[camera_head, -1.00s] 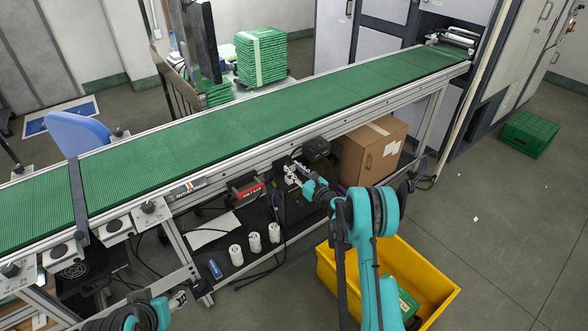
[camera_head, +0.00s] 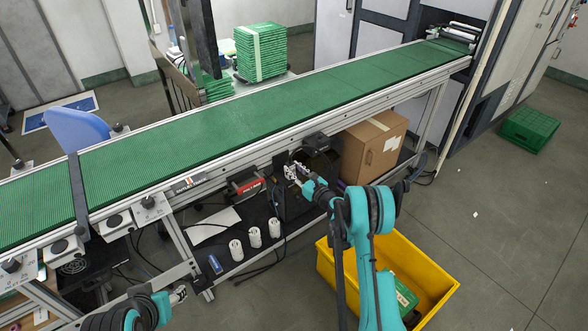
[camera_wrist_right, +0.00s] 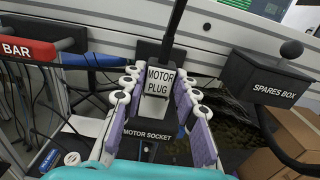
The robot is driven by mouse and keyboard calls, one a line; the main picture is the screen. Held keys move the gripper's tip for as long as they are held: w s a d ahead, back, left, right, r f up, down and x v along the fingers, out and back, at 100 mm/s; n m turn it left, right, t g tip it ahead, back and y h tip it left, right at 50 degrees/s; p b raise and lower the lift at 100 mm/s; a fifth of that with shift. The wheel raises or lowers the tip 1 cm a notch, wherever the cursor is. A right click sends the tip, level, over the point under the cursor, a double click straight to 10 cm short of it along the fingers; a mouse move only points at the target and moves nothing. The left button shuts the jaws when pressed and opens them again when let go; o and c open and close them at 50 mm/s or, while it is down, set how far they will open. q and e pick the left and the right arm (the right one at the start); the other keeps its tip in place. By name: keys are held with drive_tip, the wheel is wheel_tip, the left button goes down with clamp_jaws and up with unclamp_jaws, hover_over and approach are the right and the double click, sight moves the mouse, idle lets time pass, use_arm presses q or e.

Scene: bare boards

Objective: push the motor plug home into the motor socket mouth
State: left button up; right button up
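The motor plug (camera_wrist_right: 159,81), a dark block with a white label, sits between the fingertips of my right gripper (camera_wrist_right: 160,88) in the right wrist view. The pads lie against both its sides, and a black stem or cable rises behind it. The motor socket (camera_wrist_right: 147,134) shows by its label lower in that view, between the fingers; its mouth is hard to make out, and I cannot tell how deep the plug sits. In the head view, my right gripper (camera_head: 294,172) is under the conveyor at a dark box. My left gripper (camera_head: 179,295) is at the lower left, apart from these.
The conveyor (camera_head: 250,118) runs above the work spot. A spares box (camera_wrist_right: 262,77) and a red bar (camera_wrist_right: 28,49) flank it. A cardboard box (camera_head: 368,150) stands to the right, a yellow crate (camera_head: 447,300) in front. White cylinders (camera_head: 254,237) stand on the lower shelf.

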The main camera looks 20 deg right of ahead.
drive_tip(key=o, duration=0.4)
drive_tip(key=shift+r, duration=0.1)
drive_tip(key=shift+c, duration=0.2)
drive_tip(key=v, duration=0.7)
drive_tip(key=shift+s, duration=0.25)
drive_tip(key=shift+d, duration=0.1)
drive_tip(key=s+a+r+n+g, duration=0.3)
drive_tip(key=s+a+r+n, duration=0.25)
drive_tip(key=r+n, duration=0.2)
drive_tip(key=s+a+r+n+g, duration=0.3)
drive_tip(key=s+a+r+n, duration=0.25)
drive_tip(key=r+n, duration=0.2)
drive_tip(key=s+d+n+g+h, duration=0.1)
drive_tip(key=s+n+g+h, duration=0.3)
drive_tip(key=s+n, duration=1.3)
drive_tip(key=s+h, duration=0.2)
drive_tip(key=s, duration=0.8)
drive_tip(key=shift+s+d, duration=0.2)
drive_tip(key=shift+s, duration=0.15)
